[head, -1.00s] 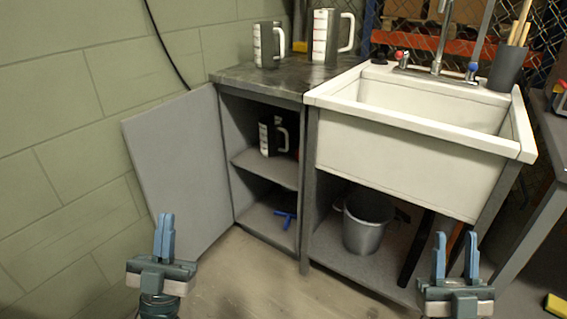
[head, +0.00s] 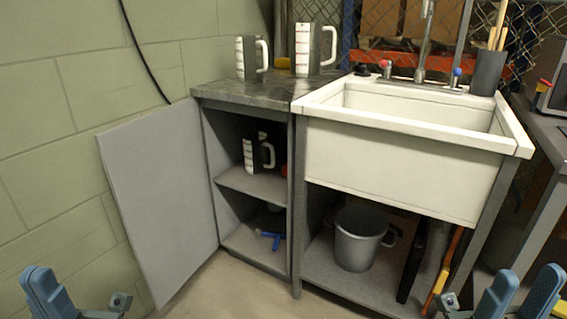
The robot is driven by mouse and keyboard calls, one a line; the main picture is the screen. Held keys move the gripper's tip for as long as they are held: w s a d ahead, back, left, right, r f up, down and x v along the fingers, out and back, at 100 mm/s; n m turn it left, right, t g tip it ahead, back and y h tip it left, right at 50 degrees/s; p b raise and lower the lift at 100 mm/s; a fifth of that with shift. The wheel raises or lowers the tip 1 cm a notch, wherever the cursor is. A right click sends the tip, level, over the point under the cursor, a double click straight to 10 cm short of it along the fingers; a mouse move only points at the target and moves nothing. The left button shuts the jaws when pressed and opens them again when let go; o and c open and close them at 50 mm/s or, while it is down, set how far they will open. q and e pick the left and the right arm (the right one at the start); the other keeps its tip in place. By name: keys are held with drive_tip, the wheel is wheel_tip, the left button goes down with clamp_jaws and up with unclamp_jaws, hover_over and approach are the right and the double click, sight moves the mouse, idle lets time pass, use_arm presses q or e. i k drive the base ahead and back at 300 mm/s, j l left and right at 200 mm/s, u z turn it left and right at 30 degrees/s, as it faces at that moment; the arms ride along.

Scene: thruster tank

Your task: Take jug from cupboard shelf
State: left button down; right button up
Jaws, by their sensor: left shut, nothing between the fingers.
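The jug (head: 257,154) stands upright on the upper shelf (head: 262,185) inside the open cupboard. The cupboard door (head: 160,195) is swung open to the left. My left gripper (head: 42,283) is at the bottom left corner, shut and empty, well in front of and below the cupboard. My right gripper (head: 521,284) is at the bottom right corner, its two blue fingers apart with nothing between them. Both are partly cut off by the frame's lower edge.
Two more jugs, a smaller one (head: 251,57) and a larger one (head: 314,48), stand on the countertop (head: 255,89). A white sink (head: 400,160) is to the right, with a metal bucket (head: 357,240) below it. A blue item (head: 271,239) lies on the cupboard's lower level.

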sight(255, 144)
drive_tip(key=i+j+z, duration=0.1)
drive_tip(key=i, duration=0.3)
drive_tip(key=i+j+z, duration=0.1)
drive_tip(key=i+j, duration=0.2)
drive_tip(key=i, duration=0.15)
drive_tip(key=i+j+z, duration=0.15)
drive_tip(key=i+j, duration=0.15)
drive_tip(key=i+l, duration=0.15)
drive_tip(key=i, duration=0.35)
